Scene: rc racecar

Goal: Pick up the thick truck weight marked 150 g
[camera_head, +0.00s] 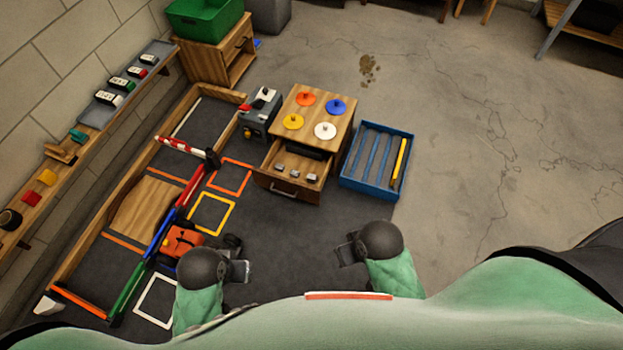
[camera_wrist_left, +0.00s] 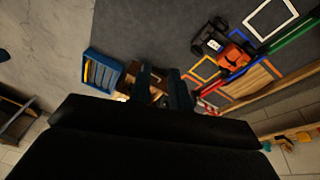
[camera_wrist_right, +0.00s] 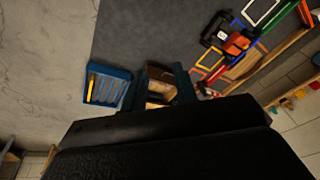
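Several small grey metal blocks (camera_head: 295,174) lie in the open drawer (camera_head: 273,186) of the wooden cabinet. Several small dark blocks with white labels (camera_head: 107,98) stand on a grey tray on the left wall shelf. The markings are too small to read, so I cannot tell which piece is marked 150 g. My left gripper (camera_head: 240,270) hangs at the lower middle, near the orange truck (camera_head: 182,241). My right gripper (camera_head: 346,252) hangs below the blue crate. In the left wrist view (camera_wrist_left: 160,88) and right wrist view (camera_wrist_right: 162,88), each gripper's fingers stand apart and empty.
The cabinet top (camera_head: 318,100) carries orange, blue, yellow and white discs. A grey machine (camera_head: 262,112) stands left of it and a blue slatted crate (camera_head: 352,184) right. A wood-edged track with coloured bars lies left. The concrete floor (camera_head: 480,150) at right is clear.

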